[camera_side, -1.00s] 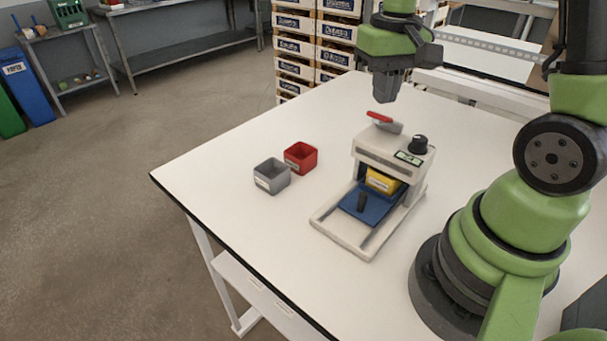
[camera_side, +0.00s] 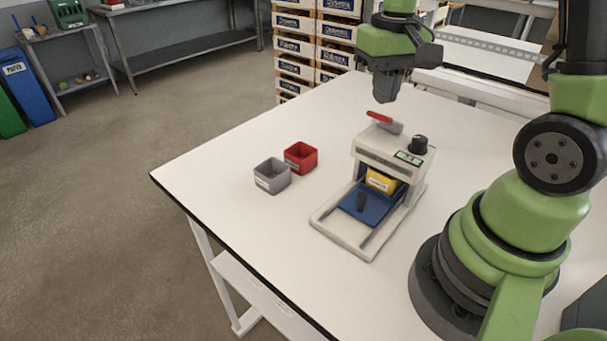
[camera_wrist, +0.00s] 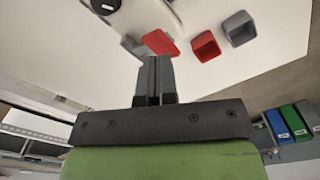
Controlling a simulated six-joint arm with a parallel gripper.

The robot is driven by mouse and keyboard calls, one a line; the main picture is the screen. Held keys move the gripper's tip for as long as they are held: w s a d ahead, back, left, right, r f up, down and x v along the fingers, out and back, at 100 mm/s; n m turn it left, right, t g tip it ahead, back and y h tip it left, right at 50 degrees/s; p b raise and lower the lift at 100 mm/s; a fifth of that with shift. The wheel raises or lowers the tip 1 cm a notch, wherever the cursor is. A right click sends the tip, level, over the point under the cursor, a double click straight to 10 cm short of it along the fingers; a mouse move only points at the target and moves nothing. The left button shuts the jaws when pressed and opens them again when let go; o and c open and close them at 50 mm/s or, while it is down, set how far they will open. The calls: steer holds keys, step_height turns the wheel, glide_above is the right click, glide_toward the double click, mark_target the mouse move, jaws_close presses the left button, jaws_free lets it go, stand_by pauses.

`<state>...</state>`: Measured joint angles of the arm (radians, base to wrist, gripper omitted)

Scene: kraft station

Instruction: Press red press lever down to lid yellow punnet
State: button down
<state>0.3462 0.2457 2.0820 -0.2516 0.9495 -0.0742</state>
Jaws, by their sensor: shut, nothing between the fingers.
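The white lidding press (camera_side: 395,155) stands on the table. Its red press lever (camera_side: 379,117) sits raised on top at the back left, on a grey arm; the red lever also shows in the wrist view (camera_wrist: 160,42). The yellow punnet (camera_side: 382,181) is inside the press, under its head, at the back of the blue sliding tray (camera_side: 372,208). My gripper (camera_side: 384,100) is shut and empty. It points down above the lever, apart from it in the side view. In the wrist view the closed fingertips (camera_wrist: 156,62) appear just short of the red lever.
A red punnet (camera_side: 301,158) and a grey punnet (camera_side: 272,176) stand on the table left of the press. A black knob (camera_side: 418,144) and small display are on the press top. The table around the press is otherwise clear. Stacked crates (camera_side: 297,50) stand behind the table.

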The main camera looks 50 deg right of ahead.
mark_target(381, 115)
steer(key=shift+f, duration=2.4)
steer(key=shift+r, duration=4.55)
steer(key=s+a+r+n+t+y, duration=0.2)
steer(key=s+a+r+t, duration=0.4)
steer(key=s+a, duration=0.3)
steer(key=shift+a+t, duration=0.6)
steer(key=shift+a, duration=0.55)
steer(key=shift+s, duration=0.1)
